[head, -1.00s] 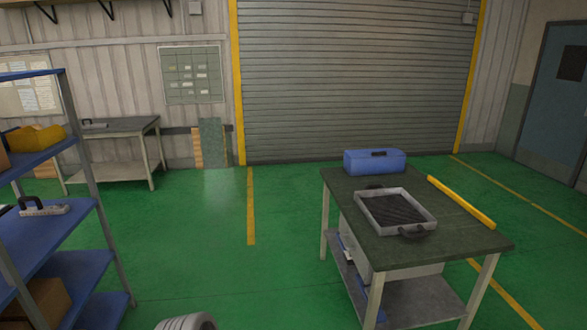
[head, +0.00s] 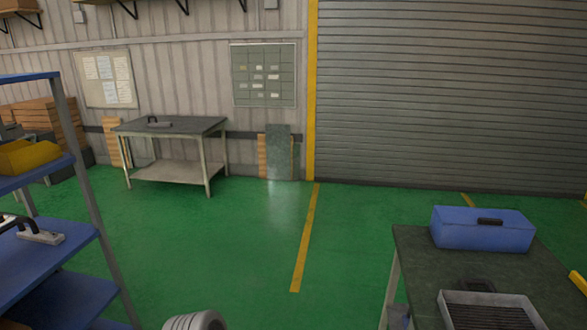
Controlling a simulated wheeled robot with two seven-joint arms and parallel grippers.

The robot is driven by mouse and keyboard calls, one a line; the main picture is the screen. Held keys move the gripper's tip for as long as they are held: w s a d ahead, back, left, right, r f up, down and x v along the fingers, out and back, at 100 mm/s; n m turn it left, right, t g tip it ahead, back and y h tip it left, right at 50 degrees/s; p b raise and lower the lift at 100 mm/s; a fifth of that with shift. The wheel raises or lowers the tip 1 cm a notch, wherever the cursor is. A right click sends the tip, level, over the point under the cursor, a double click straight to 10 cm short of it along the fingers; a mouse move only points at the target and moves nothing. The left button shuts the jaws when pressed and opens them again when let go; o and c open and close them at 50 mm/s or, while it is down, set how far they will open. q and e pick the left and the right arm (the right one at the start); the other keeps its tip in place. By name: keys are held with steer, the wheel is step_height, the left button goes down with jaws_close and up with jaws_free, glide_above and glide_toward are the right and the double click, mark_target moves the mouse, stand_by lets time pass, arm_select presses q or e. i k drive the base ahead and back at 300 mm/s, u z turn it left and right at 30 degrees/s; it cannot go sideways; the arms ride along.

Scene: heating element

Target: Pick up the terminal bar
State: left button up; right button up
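A light bar with a black handle (head: 42,236) lies on the middle board of the blue shelf at the left edge. The left part of it is cut off by the picture edge. A similar small piece with a dark handle (head: 158,123) lies on the dark-topped table at the back. Both look like a bar with a handle; I cannot tell which one is the terminal bar. Neither of my grippers shows. A white rounded part at the bottom edge seems to be mine.
The blue shelf (head: 70,295) stands close on the left, with a yellow bin (head: 35,157). A workbench (head: 412,255) at lower right bears a blue toolbox (head: 480,230) and a grey tray (head: 446,312). Green floor (head: 240,240) lies open between shelf and workbench, up to the back table (head: 205,125).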

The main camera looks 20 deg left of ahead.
mark_target(33, 234)
steer(key=u, duration=0.75)
steer(key=i, duration=1.3)
steer(key=u, duration=1.25)
